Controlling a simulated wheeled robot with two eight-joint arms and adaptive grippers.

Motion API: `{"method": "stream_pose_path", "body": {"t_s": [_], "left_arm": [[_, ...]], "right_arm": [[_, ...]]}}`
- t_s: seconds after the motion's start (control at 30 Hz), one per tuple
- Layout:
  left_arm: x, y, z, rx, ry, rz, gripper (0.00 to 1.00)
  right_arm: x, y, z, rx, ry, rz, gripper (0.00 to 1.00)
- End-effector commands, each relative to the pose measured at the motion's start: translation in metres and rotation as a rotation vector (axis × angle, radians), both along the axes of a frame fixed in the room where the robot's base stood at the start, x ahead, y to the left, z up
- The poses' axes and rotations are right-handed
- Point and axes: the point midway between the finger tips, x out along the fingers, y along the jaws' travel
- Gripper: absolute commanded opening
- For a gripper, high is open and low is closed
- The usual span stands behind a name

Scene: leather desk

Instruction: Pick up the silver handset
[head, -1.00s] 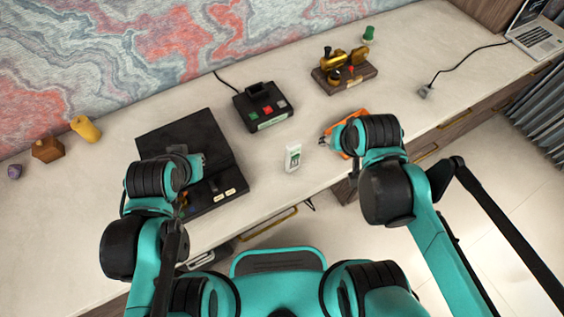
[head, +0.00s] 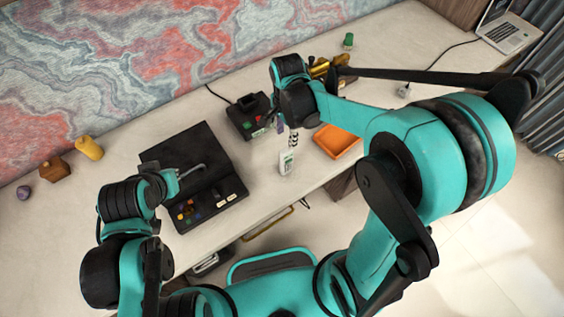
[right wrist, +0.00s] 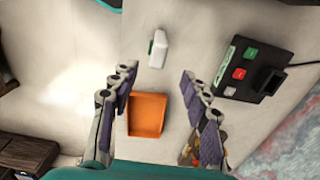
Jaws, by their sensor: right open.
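The silver handset (head: 287,163) is a small, pale upright device with a green patch on its face. It stands near the front edge of the desk, and it also shows at the top centre of the right wrist view (right wrist: 158,48). My right gripper (head: 288,133) is above and just behind it in the head view. In the right wrist view the right gripper (right wrist: 160,76) is open and empty, its fingers wide apart, with the handset beyond the tips. My left gripper (head: 188,172) is over the black case; its jaws are mostly hidden.
An orange tray (head: 338,141) lies right of the handset. A black box with coloured buttons (head: 243,117) is behind it. The open black case (head: 190,155) is at left. A gold device (head: 322,68) is partly hidden by my right arm. Bare desk lies left of the handset.

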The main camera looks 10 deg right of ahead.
Motion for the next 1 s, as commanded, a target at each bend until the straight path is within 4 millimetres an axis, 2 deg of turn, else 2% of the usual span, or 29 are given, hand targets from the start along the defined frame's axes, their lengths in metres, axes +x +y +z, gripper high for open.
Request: {"method": "stream_pose_path", "body": {"t_s": [0.5, 0.63, 0.83, 1.0], "left_arm": [[0.0, 0.0, -0.027, 0.0, 0.0, 0.0, 0.0], [0.0, 0.0, -0.028, 0.0, 0.0, 0.0, 0.0], [0.0, 0.0, -0.027, 0.0, 0.0, 0.0, 0.0], [0.0, 0.0, -0.027, 0.0, 0.0, 0.0, 0.0]], "right_arm": [[-0.001, -0.002, -0.071, 0.0, 0.001, -0.003, 0.47], [-0.002, -0.002, -0.077, 0.0, 0.001, -0.003, 0.47], [-0.002, -0.002, -0.076, 0.0, 0.001, -0.002, 0.47], [-0.002, -0.002, -0.076, 0.0, 0.001, -0.002, 0.02]]}}
